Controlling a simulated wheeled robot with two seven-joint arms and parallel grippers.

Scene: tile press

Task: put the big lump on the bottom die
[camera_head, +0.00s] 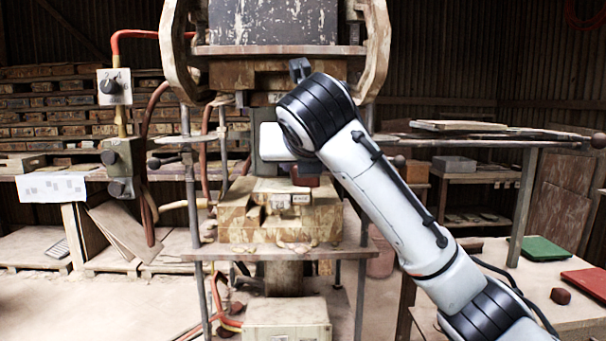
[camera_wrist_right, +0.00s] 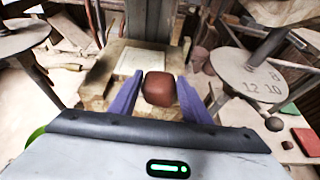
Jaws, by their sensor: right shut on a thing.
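The big lump is a reddish-brown rounded block (camera_head: 305,178), also seen in the right wrist view (camera_wrist_right: 159,89). My right gripper (camera_wrist_right: 160,95) is shut on it, with a purple finger on each side. The bottom die (camera_head: 265,215) is a worn, clay-stained block on the press table. In the right wrist view its pale square face (camera_wrist_right: 138,60) lies beyond and below the lump. The lump is over the near part of the die; I cannot tell whether it touches it. My left gripper is in neither view.
The upper press block (camera_head: 262,75) hangs above the die, with upright rods on both sides. A smaller brown lump (camera_head: 560,296), a green tray (camera_head: 545,248) and a red tray (camera_head: 588,282) are on the right table. A switch box (camera_head: 114,86) stands left.

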